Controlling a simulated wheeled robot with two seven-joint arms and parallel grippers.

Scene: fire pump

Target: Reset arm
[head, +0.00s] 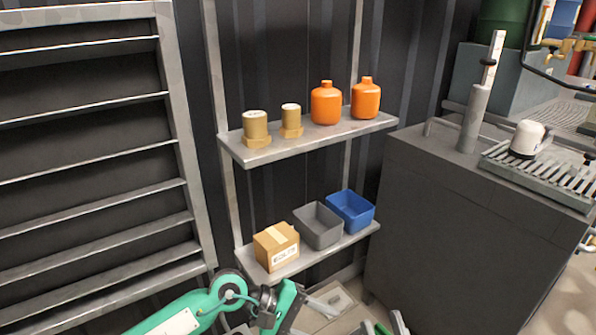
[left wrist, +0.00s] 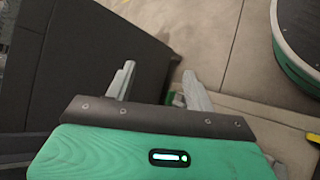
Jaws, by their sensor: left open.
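My left arm comes in from the left at the bottom of the head view, its green links low in front of the shelf. My left gripper (left wrist: 158,78) shows in the left wrist view with its two grey fingers apart and nothing between them. Only a small part of what looks like my right gripper (head: 385,326) shows at the bottom edge of the head view, cut off by the frame. I cannot tell whether it is open.
A shelf (head: 312,139) bears two orange bottles and two tan fittings. Its lower board holds a cardboard box (head: 276,245), a grey bin (head: 318,225) and a blue bin (head: 351,210). A dark cabinet (head: 455,220) stands right. A louvred panel (head: 178,90) stands left.

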